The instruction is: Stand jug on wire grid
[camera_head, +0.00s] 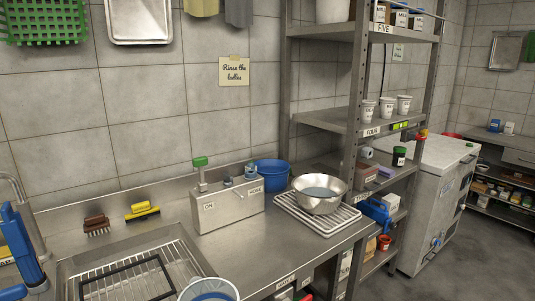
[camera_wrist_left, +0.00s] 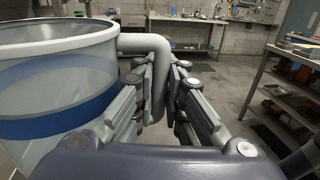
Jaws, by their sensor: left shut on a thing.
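The jug (camera_wrist_left: 60,75) is clear, with a white rim and a broad blue band, and fills the left of the left wrist view. Its top also shows at the bottom edge of the head view (camera_head: 208,290); its base is hidden. My left gripper (camera_wrist_left: 165,82) is shut on the jug's grey handle (camera_wrist_left: 160,45). A wire grid (camera_head: 185,268) lies over the sink, with a black square frame (camera_head: 127,282) on it. A white wire rack (camera_head: 345,223) to the right carries a steel bowl (camera_head: 320,203). My right gripper is in neither view.
A steel box (camera_head: 228,209) with taps stands behind the counter's middle, beside a blue bucket (camera_head: 271,175). Two brushes (camera_head: 142,210) lie behind the sink. A shelf post (camera_head: 352,130) rises at the counter's right. Bare counter (camera_head: 245,252) lies between sink and white rack.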

